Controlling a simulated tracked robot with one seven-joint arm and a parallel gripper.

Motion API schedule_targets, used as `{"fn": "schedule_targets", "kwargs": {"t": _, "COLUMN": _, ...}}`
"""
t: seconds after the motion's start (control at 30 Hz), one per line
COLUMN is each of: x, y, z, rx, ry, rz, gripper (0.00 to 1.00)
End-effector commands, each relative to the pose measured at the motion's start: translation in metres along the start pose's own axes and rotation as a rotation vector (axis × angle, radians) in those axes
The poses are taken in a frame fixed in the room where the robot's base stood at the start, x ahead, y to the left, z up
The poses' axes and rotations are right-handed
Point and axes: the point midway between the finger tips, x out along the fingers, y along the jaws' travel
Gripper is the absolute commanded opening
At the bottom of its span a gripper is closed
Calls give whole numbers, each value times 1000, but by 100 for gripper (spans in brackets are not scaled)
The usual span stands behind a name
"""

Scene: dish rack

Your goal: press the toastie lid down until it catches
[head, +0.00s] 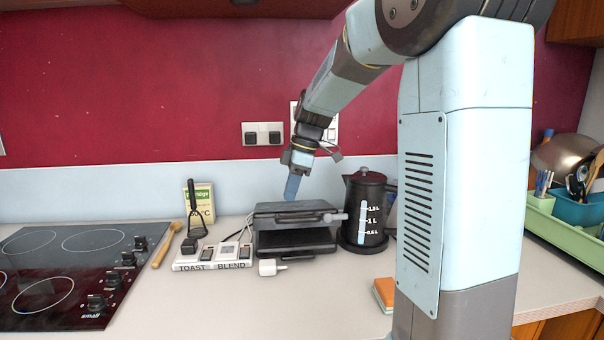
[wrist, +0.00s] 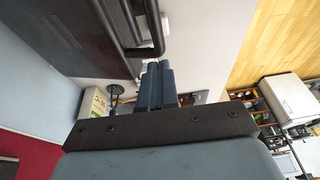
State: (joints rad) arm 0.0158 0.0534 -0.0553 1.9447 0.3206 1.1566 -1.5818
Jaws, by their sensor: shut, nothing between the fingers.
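The toastie maker is a dark grey hinged appliance on the worktop in the middle of the head view. Its lid (head: 285,217) lies over the base (head: 295,250), with a dark band between them that looks like a gap at the front. A handle bar (head: 325,217) runs along the lid's front. In the wrist view, the shut fingers (wrist: 157,85) show close to the black handle (wrist: 155,30) and the dark lid (wrist: 70,35).
A black kettle (head: 366,215) stands close on the right. On the left are a TOAST/BLEND switch panel (head: 213,257), a masher (head: 194,215) and a wooden spoon (head: 166,245). A white plug (head: 271,267) lies in front. The worktop ahead of it is clear.

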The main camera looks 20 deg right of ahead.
Motion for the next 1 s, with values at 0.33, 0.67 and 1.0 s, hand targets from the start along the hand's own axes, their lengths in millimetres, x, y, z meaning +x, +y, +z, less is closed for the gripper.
{"fn": "schedule_targets", "kwargs": {"t": 0.33, "x": 36, "y": -2, "z": 10, "rx": 1, "ry": 0, "rz": -1, "gripper": 0}}
{"fn": "schedule_targets", "kwargs": {"t": 0.67, "x": 40, "y": -2, "z": 12, "rx": 1, "ry": 0, "rz": 1, "gripper": 0}}
{"fn": "schedule_targets", "kwargs": {"t": 1.0, "x": 63, "y": -12, "z": 19, "rx": 3, "ry": 0, "rz": -3, "gripper": 0}}
